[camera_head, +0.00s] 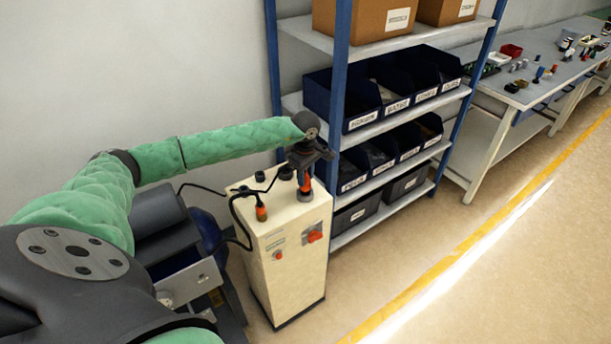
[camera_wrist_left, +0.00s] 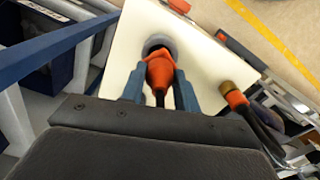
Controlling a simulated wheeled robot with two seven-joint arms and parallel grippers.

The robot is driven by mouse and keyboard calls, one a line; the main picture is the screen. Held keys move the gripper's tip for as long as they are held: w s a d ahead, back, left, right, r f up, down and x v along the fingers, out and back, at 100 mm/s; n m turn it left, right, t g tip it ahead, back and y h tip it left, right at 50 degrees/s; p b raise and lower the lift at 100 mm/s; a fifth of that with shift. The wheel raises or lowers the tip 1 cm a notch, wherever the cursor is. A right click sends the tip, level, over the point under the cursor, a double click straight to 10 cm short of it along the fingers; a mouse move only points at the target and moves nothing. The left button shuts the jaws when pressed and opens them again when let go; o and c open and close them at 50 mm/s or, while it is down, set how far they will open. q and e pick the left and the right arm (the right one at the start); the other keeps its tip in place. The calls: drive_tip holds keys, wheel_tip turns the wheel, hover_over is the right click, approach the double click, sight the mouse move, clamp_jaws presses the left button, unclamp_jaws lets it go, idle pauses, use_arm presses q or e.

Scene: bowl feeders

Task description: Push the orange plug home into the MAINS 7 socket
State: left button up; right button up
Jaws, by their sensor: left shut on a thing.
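The orange plug (camera_head: 305,183) is held upright under my left gripper (camera_head: 304,170), over the top of a cream cabinet (camera_head: 290,245). In the left wrist view the blue-grey fingers of the gripper (camera_wrist_left: 160,86) are shut on the orange plug (camera_wrist_left: 160,72), with a dark cable trailing from its back. The plug's front is at a round grey socket (camera_wrist_left: 156,44) on the cabinet top, which also shows in the head view (camera_head: 305,195). I cannot tell how deep the plug sits. No MAINS 7 label is readable. My right gripper is out of view.
A second orange connector (camera_head: 261,213) with a black cable stands at the cabinet's left; its brass end (camera_wrist_left: 226,88) shows in the wrist view. A red switch (camera_head: 313,233) is on the cabinet front. A blue-post shelf (camera_head: 341,100) with bins stands close behind to the right. Floor at right is clear.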

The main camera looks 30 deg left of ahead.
use_arm(q)
drive_tip(key=shift+f+b, duration=0.1)
drive_tip(key=shift+b, duration=0.4)
idle(0.4)
drive_tip(key=shift+f+b, duration=1.2)
drive_tip(key=shift+f, duration=0.05)
idle(0.8)
drive_tip(key=o, duration=1.4)
drive_tip(key=shift+c, duration=0.2)
drive_tip(key=shift+r, duration=0.2)
drive_tip(key=shift+r+p, duration=0.65)
drive_tip(key=shift+r, duration=2.8)
